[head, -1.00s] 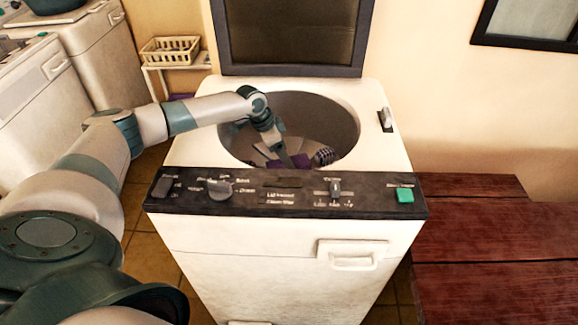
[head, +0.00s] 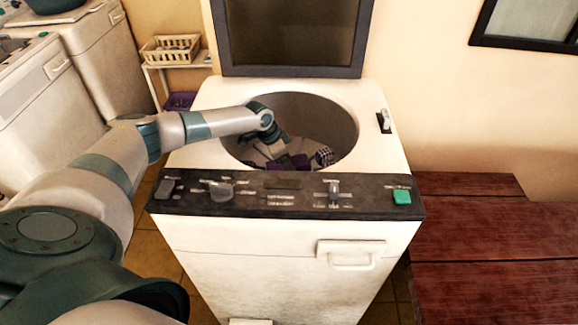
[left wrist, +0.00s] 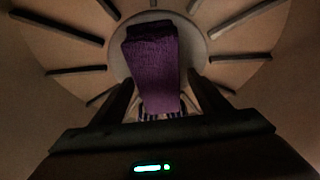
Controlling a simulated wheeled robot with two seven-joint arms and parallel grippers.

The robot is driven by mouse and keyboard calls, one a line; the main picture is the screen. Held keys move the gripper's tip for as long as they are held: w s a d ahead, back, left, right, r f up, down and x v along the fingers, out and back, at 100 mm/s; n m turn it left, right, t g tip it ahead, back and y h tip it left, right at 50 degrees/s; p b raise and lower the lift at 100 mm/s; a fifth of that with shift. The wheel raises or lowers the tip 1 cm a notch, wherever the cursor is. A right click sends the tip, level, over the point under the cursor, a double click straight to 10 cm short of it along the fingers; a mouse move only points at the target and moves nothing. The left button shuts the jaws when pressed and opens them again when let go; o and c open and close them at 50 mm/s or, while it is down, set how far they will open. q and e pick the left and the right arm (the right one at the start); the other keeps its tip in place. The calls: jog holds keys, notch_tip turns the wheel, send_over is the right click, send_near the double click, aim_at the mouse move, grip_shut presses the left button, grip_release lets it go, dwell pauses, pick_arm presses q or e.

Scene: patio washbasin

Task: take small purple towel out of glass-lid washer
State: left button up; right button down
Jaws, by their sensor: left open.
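The washer (head: 180,152) stands in the middle of the head view with its dark glass lid (head: 290,32) raised. The small purple towel (left wrist: 155,65) lies folded at the bottom of the drum (left wrist: 70,50); in the head view only dark purple bits (head: 300,160) show around my gripper. My left gripper (head: 288,158) reaches down into the drum. In the left wrist view its fingers are apart, with the towel showing between and beyond them. I cannot tell whether they touch it. My right gripper is not in view.
A dark checked or striped item (head: 324,156) lies in the drum right of my gripper. The control panel (head: 290,192) forms the washer's front edge. A dark red wooden table (head: 490,240) is at right. A cream basket (head: 170,48) sits on a shelf at left.

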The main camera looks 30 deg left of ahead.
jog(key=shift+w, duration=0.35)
pick_arm(q)
jog(key=c, duration=1.2)
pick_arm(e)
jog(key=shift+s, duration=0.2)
pick_arm(q)
jog(key=shift+r, duration=0.1)
